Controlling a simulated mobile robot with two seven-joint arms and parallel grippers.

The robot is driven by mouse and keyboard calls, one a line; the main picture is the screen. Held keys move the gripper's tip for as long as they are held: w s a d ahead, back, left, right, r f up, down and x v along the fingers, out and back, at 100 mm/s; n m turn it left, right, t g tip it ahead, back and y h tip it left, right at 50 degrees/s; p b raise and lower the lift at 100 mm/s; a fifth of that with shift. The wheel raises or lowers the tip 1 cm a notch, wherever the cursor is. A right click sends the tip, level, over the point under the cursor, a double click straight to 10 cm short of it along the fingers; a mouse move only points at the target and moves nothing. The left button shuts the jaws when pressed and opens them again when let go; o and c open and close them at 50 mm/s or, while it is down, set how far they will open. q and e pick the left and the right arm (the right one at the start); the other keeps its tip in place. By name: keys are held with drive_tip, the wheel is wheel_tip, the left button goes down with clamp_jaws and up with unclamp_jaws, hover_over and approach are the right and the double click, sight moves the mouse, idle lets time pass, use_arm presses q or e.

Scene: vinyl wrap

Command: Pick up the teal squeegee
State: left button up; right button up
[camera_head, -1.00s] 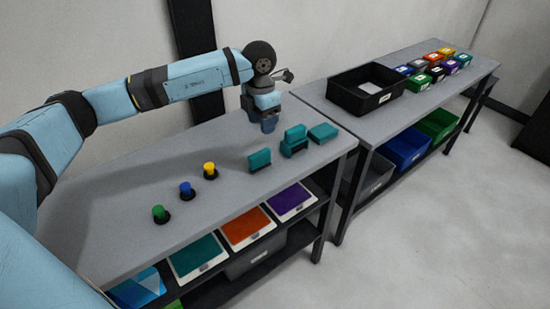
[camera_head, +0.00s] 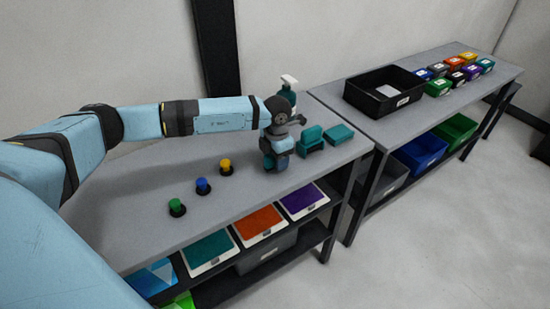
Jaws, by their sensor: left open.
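Several teal pieces stand at the right end of the near table. The leftmost one, an upright teal squeegee in the earlier view, is now mostly hidden behind my left gripper (camera_head: 275,163). The gripper points down at that spot and is open; whether its fingers touch the squeegee cannot be told. A stacked teal piece (camera_head: 311,137) stands just to its right, and a flatter teal block (camera_head: 340,134) lies further right near the table edge. My right gripper is not in view.
A teal spray bottle (camera_head: 289,92) with a white top stands behind the gripper. Green (camera_head: 177,206), blue (camera_head: 202,186) and yellow (camera_head: 225,166) knobs stand to the left. A black bin (camera_head: 384,92) and small coloured boxes (camera_head: 461,69) sit on the far table.

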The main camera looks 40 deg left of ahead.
use_arm(q)
drive_tip(key=shift+f, duration=0.15)
clamp_jaws()
wheel_tip(320, 180, up, 20)
drive_tip(key=b, duration=0.1)
idle(0.6)
